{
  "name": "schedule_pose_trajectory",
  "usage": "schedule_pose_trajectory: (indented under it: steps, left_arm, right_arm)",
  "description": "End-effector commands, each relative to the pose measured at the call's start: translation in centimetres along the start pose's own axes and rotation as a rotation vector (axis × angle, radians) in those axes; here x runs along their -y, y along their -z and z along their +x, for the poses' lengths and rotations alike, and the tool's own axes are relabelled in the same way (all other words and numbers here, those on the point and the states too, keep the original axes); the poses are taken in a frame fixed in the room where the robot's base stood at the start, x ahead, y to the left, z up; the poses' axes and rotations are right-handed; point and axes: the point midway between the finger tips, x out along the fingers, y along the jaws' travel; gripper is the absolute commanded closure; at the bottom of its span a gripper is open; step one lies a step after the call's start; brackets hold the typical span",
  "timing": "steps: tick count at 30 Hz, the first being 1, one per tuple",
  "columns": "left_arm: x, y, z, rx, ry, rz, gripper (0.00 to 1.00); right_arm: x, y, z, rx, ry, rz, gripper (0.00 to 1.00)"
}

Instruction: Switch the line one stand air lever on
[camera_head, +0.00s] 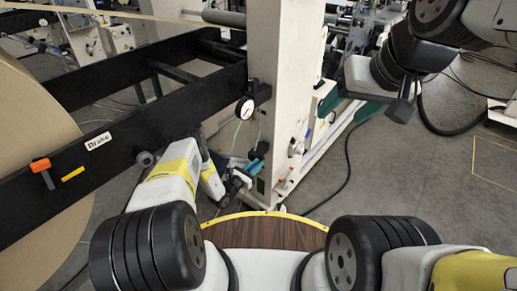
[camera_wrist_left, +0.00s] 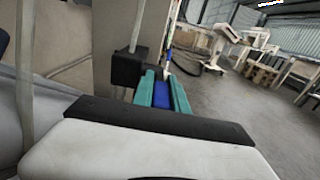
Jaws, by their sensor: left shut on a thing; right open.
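The blue air lever (camera_wrist_left: 161,94) shows in the left wrist view, between the two teal fingers of my left gripper (camera_wrist_left: 162,88). The fingers are shut on it. A dark block (camera_wrist_left: 128,67) sits beside the fingers. In the head view my left gripper (camera_head: 257,164) is low at the side of the cream stand (camera_head: 275,90), and the lever is mostly hidden by the fingers. I cannot tell the lever's exact angle. My right gripper (camera_head: 350,105) is open and empty, to the right of the stand, with its teal fingers apart.
A black beam with a Brake label (camera_head: 98,141) and an orange handle (camera_head: 40,165) runs beside the large kraft roll (camera_head: 30,120) at left. A round gauge (camera_head: 245,109) is on the stand. A black cable lies on the floor.

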Motion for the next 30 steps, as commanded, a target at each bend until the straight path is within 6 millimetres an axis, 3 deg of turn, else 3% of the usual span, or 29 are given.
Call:
schedule_pose_trajectory:
  steps: [14,30]
  left_arm:
    - [-0.1,-0.4,0.1,-0.035,-0.001,-0.001,1.00]
    - [0.0,-2.3,0.6,-0.397,0.002,0.003,1.00]
  right_arm:
    - [0.0,0.0,0.0,0.000,0.000,0.000,0.39]
    - [0.0,0.0,0.0,0.000,0.000,0.000,0.39]
